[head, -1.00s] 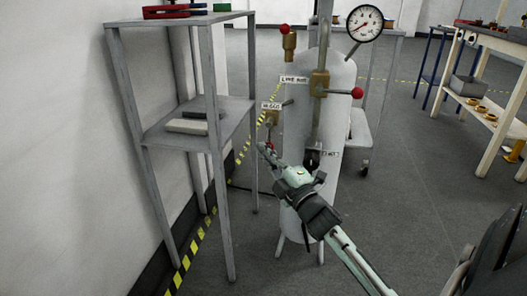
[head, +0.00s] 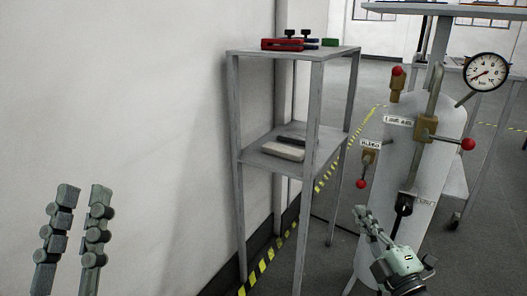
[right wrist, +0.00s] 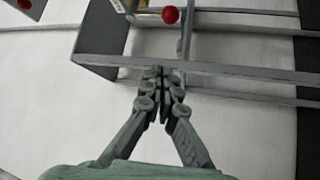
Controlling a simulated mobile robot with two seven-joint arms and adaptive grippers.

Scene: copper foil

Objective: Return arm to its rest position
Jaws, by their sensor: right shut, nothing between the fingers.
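My right gripper (head: 360,212) is shut and empty, low in front of the white tank (head: 428,130). Its closed fingertips also show in the right wrist view (right wrist: 158,72). In the head view the fingertips appear just below a red-knobbed valve lever (head: 361,184) on the tank's left side; they look apart from it. My left gripper (head: 82,192) stands upright at the lower left, its two fingers apart with nothing between them. A red knob (right wrist: 170,15) shows beyond the right fingertips in the right wrist view.
A grey shelf stand (head: 240,110) stands left of the tank, with red, blue and green items on top and a pale block (head: 283,151) on its lower shelf. The tank carries a gauge (head: 486,72) and more red-knobbed valves. A white wall fills the left.

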